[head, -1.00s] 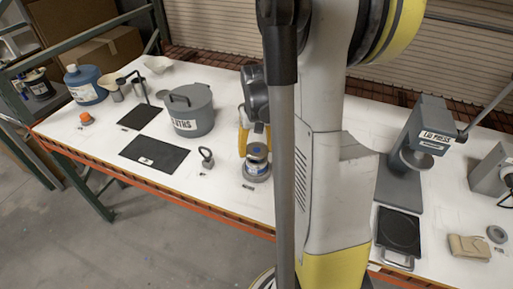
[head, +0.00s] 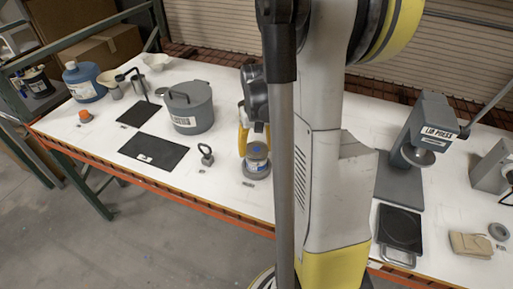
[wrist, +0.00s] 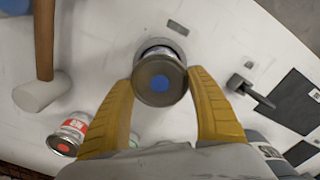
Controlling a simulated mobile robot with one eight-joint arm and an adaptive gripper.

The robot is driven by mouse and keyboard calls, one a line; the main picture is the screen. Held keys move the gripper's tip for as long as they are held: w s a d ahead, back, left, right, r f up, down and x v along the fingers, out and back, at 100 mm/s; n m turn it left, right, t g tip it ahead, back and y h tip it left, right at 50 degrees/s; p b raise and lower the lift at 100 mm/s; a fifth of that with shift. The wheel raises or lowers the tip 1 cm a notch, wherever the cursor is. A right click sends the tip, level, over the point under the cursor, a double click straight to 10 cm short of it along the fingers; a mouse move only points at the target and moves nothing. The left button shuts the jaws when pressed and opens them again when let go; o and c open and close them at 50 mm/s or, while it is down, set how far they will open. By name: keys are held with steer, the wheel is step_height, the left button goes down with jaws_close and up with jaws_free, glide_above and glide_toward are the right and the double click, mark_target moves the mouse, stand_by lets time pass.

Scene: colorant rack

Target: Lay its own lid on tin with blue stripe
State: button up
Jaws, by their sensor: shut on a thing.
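My gripper (wrist: 165,76) has its two yellow fingers either side of a dark round lid (wrist: 148,86) with a blue dot, and is shut on it. The tin with blue stripe is mostly hidden under the lid in the wrist view; a pale rim (wrist: 162,46) shows just beyond it. In the head view the tin with blue stripe (head: 257,164) stands upright near the table's front edge, with my gripper's yellow finger (head: 243,141) beside and above it. I cannot tell whether lid and tin touch.
A tin with a red stripe (wrist: 72,131) and a mallet (wrist: 40,93) lie left in the wrist view. A ringed weight (head: 206,155), a black mat (head: 153,151) and a grey pot (head: 188,108) are left of the tin. A lid press (head: 437,131) stands at right.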

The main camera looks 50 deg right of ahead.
steer(key=shift+f, duration=0.3)
steer(key=shift+c, duration=0.3)
steer(key=o, duration=0.9)
steer(key=shift+o, duration=0.2)
step_height(320, 180, up, 12)
steer(key=s+a+f+n+t+b, duration=0.1)
steer(key=s+a+n+t+b, duration=0.1)
steer(key=a, duration=1)
steer(key=s+a+f+n+t+b, duration=0.2)
steer(key=s+a+n+t+b, duration=0.1)
steer(key=a, duration=1)
steer(key=shift+s+a+f+n+t+b, duration=0.3)
steer(key=shift+n+t+b, duration=0.25)
steer(key=shift+t, duration=0.45)
